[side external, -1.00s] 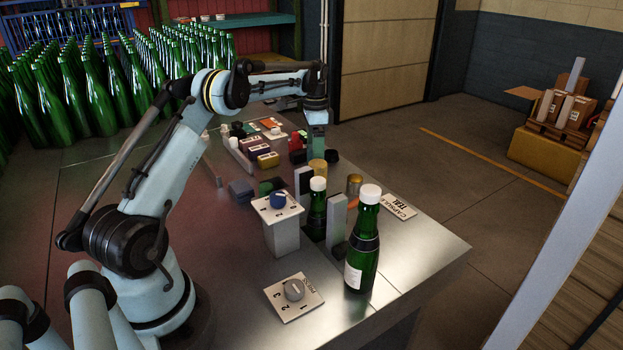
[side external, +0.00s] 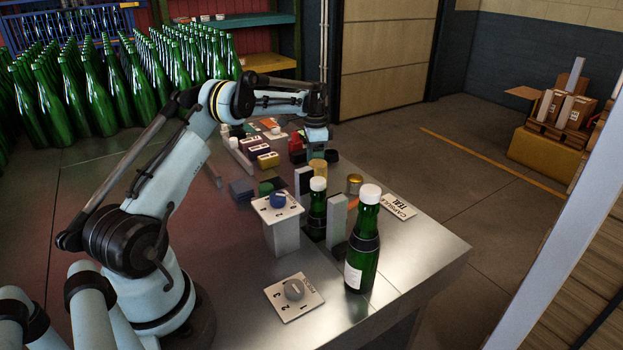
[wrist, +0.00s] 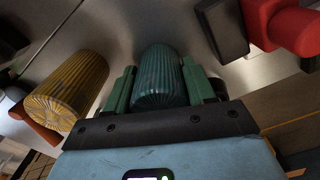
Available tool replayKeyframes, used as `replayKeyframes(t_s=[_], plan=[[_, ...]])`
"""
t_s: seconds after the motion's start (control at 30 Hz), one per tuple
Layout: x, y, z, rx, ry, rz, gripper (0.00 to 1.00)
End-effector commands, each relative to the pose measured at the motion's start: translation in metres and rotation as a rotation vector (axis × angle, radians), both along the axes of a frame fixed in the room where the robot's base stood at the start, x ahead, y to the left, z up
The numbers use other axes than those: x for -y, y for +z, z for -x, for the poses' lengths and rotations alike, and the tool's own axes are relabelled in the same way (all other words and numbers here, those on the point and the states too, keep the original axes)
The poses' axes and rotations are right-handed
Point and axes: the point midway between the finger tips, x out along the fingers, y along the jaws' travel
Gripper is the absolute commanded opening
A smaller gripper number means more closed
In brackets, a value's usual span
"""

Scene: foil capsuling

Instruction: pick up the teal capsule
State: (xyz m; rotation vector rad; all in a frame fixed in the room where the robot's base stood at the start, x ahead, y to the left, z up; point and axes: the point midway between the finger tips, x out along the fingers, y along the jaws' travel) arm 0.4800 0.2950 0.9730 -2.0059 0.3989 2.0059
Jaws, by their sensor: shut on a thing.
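The teal capsule (wrist: 160,78) is a ribbed cylinder in the middle of the wrist view. My gripper (wrist: 158,88) is shut on it, with one green finger on each side. In the side external view my gripper (side external: 316,150) is low over the far part of the table, and the capsule cannot be made out there. A sign (side external: 396,206) reading "CAPSULE TEAL" lies near the table's right edge.
A gold ribbed capsule (wrist: 68,92) stands close to the left of my gripper, and a red object (wrist: 285,22) is to the right. Green bottles (side external: 363,245) and a grey dial post (side external: 281,228) stand nearer the camera.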

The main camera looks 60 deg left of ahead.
Motion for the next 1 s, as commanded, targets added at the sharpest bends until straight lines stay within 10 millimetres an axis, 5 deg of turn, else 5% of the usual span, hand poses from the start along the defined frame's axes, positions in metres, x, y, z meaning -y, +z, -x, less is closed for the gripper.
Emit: replayKeyframes(t_s=[0.43, 0.8, 1.0], plan=[[0.0, 0.009, 0.0, 0.0, 0.0, 0.0, 0.25], [0.0, 0.077, 0.0, 0.0, 0.0, 0.0, 0.25], [0.002, 0.098, 0.0, 0.0, -0.006, 0.0, 0.25]])
